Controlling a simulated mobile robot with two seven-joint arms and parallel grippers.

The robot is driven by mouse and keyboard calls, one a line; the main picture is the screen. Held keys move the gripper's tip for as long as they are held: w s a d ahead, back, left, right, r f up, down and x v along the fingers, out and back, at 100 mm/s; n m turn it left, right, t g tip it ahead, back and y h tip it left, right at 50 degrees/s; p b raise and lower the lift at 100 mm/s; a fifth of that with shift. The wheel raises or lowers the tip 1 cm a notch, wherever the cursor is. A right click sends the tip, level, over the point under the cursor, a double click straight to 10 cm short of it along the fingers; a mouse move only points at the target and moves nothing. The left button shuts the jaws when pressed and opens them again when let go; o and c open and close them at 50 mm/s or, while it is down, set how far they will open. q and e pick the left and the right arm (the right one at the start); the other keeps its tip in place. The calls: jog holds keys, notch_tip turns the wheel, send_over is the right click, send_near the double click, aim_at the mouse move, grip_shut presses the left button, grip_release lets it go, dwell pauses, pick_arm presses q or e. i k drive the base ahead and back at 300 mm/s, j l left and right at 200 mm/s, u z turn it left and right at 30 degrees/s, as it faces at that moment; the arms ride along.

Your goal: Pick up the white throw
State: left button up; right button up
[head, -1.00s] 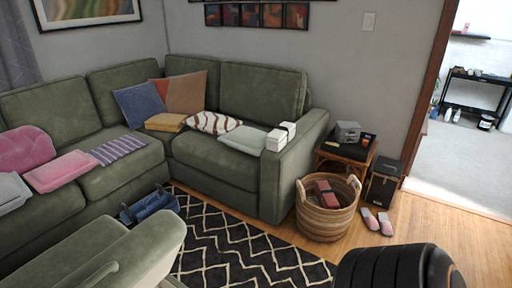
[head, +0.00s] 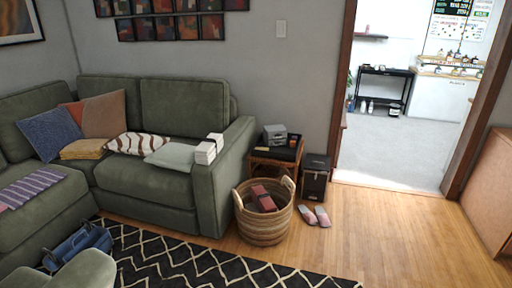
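No single thing is plainly a white throw. On the green sectional (head: 150,185), a white cloth or cushion with brown stripes (head: 137,144) lies on the seat. To its right lies a flat, pale grey-green folded cloth or cushion (head: 172,157). A small white stack with a dark band (head: 207,150) sits by the right armrest. I cannot tell which of these is the throw. Neither of my grippers is in view.
A wicker basket (head: 262,229) holding a red item stands right of the sofa. Slippers (head: 314,216), a black box (head: 315,178) and a side table (head: 277,157) are nearby. A patterned rug (head: 190,262) lies in front. Wood floor (head: 400,235) is clear toward the doorway.

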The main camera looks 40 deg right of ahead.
aim_at(210, 146)
jog(key=z, duration=0.95)
jog(key=i+l+u, duration=0.1)
jog(key=i+u, duration=0.15)
jog(key=u, duration=0.25)
jog(key=i+l+u, duration=0.2)
jog(key=u, duration=0.25)
jog(key=i+l+u, duration=0.15)
jog(key=i+l, duration=0.15)
jog(key=i+l+u, duration=0.2)
jog(key=l, duration=0.35)
jog(key=i+l, duration=0.25)
jog(key=l, duration=0.15)
jog(key=i+l, duration=0.3)
jog(key=l, duration=0.15)
jog(key=i+l+u, duration=0.1)
jog(key=i+l, duration=0.15)
jog(key=l, duration=0.15)
jog(key=i+l, duration=0.25)
jog(key=l, duration=0.2)
